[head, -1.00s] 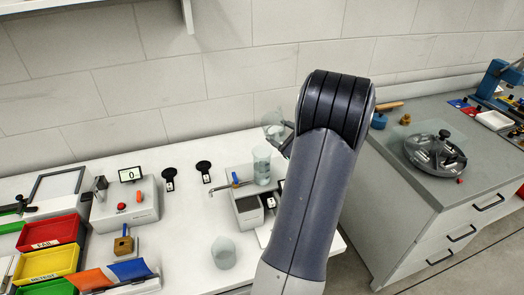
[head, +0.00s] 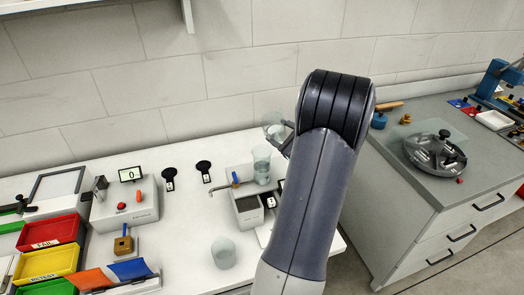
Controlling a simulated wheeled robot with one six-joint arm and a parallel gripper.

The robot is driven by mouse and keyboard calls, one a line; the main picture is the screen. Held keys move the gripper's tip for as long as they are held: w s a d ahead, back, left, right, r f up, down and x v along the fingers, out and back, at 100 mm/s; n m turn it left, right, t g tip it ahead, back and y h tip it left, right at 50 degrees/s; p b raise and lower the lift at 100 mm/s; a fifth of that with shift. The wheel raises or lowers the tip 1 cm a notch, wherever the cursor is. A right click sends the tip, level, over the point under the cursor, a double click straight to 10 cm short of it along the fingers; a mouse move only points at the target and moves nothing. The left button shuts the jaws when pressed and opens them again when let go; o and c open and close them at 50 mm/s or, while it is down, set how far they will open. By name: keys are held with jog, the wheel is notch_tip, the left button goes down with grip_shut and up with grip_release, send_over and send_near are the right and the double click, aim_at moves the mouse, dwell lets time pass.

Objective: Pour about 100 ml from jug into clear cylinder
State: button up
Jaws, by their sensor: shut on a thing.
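The jug (head: 272,120) is see-through and is held up at the back of the white bench. It looks tilted, though its lower right side is partly hidden by my gripper and arm. My gripper (head: 282,135) shows only as dark finger parts left of my arm, and it is shut on the jug. The clear cylinder (head: 262,165) stands upright just below and slightly left of the jug, by the grey sink unit. It has a pale tint that suggests liquid, but I cannot read its level. Whether liquid is flowing is too small to tell.
A small grey sink unit (head: 249,212) with a tap is by the cylinder. A pale translucent beaker (head: 223,253) stands in front. A display box (head: 125,203) and coloured bins (head: 48,262) are at left. My arm hides the bench's right end.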

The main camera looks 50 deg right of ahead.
dwell(0.4)
jog(key=shift+d+f, duration=0.15)
jog(key=shift+f, duration=0.35)
jog(key=shift+w+d+r+m+g+p, duration=0.15)
jog(key=shift+m+g+p, duration=0.15)
jog(key=shift+p, duration=0.25)
jog(key=d+f+m+p, duration=0.1)
jog(key=p, duration=0.2)
jog(key=m+g+y+p, duration=0.1)
jog(key=p, duration=0.2)
jog(key=shift+w+d+f+y, duration=0.3)
jog(key=shift+w+d+f, duration=0.1)
jog(key=shift+w+d+f+m+g+y, duration=0.1)
jog(key=shift+d+f+m+g+y, duration=0.15)
jog(key=shift+f+m+g+y, duration=0.25)
jog(key=shift+f, duration=0.1)
